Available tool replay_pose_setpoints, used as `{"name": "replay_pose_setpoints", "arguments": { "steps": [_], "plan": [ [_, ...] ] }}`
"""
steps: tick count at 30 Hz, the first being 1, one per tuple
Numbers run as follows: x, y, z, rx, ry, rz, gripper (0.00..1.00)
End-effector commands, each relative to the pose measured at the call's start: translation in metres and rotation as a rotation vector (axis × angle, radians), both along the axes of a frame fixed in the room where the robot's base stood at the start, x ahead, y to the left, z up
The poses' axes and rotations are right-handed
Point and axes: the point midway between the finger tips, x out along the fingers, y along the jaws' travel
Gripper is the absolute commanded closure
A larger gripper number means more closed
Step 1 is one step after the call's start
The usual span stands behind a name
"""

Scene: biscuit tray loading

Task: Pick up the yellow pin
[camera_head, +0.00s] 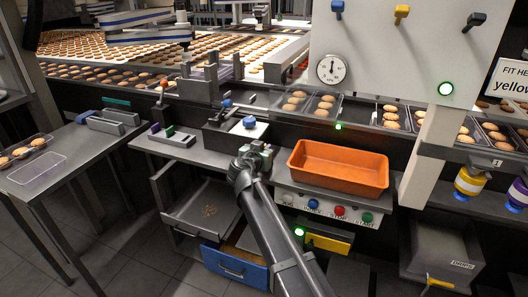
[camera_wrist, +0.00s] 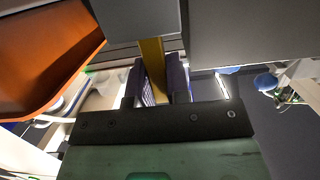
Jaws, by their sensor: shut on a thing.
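A yellow bar-shaped piece, which looks like the yellow pin (camera_wrist: 152,58), stands between my gripper's two dark fingers (camera_wrist: 158,82) in the wrist view. My gripper is shut on it. Its far end runs up to a grey block at the top of the wrist view; I cannot tell if they touch. In the head view my gripper (camera_head: 258,152) is over the workbench, just left of the orange bin (camera_head: 338,183); the piece it holds cannot be made out there. A yellow peg (camera_head: 402,12) also shows on the upright panel, between a blue and a black one.
The orange bin is close by in the wrist view (camera_wrist: 40,60). A black box with a blue knob (camera_head: 249,122) stands behind my gripper. A small rack with purple and green pieces (camera_head: 172,138) is to the left. Below are an open metal drawer (camera_head: 190,225) and a blue drawer (camera_head: 235,268).

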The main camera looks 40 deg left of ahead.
Motion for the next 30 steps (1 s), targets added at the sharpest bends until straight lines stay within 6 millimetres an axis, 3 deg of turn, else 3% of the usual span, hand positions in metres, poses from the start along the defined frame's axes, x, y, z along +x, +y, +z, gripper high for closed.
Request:
{"name": "replay_pose_setpoints", "arguments": {
  "steps": [7,15,18,23,30],
  "plan": [
    [0.000,0.000,0.051,0.000,0.000,0.000,1.00],
    [0.000,0.000,0.148,0.000,0.000,0.000,1.00],
    [0.000,0.000,0.175,0.000,0.000,0.000,1.00],
    [0.000,0.000,0.194,0.000,0.000,0.000,1.00],
    [0.000,0.000,0.193,0.000,0.000,0.000,1.00]
  ]
}}
